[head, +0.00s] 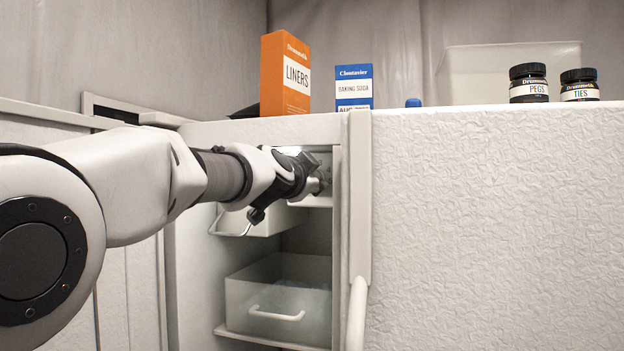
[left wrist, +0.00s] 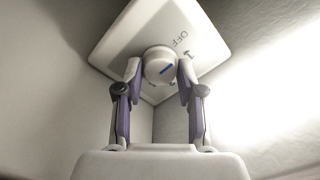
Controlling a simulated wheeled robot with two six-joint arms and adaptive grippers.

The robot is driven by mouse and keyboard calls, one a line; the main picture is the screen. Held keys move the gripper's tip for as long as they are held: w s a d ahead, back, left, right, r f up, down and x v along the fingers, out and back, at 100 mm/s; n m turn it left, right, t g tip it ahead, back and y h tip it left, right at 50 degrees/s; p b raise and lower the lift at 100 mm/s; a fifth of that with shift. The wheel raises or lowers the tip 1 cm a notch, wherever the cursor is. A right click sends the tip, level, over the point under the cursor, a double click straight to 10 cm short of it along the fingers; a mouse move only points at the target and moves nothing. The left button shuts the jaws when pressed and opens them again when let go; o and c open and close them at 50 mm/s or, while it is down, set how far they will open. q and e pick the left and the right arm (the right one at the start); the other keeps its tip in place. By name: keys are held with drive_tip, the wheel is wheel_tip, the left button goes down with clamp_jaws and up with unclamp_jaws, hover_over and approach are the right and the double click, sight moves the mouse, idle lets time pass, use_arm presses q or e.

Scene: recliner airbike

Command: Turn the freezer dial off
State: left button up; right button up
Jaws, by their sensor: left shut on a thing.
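The freezer (head: 186,250) stands open, and its door (head: 480,230) is swung out to the right. My left gripper (head: 314,180) reaches into the upper part of the freezer. In the left wrist view my left gripper (left wrist: 158,82) has one finger on each side of the round white dial (left wrist: 157,65) and is shut on it. The word OFF and a small symbol are printed on the panel to the right of the dial. The blue mark is not in line with OFF.
Inside are an upper drawer (head: 262,222) and a lower drawer (head: 285,307) with wire-like handles. On top stand an orange liners box (head: 285,75), a blue baking soda box (head: 354,88) and two dark jars (head: 528,84). The door edge is close right of my gripper.

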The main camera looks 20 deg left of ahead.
use_arm(q)
drive_tip(key=shift+f+n, duration=0.1)
drive_tip(key=shift+n, duration=0.9)
drive_tip(key=o, duration=0.7)
drive_tip(key=shift+c, duration=0.2)
drive_tip(key=shift+w+a, duration=0.1)
drive_tip(key=shift+w, duration=0.05)
drive_tip(key=s+b, duration=0.2)
drive_tip(key=s, duration=0.3)
drive_tip(key=shift+s, duration=0.15)
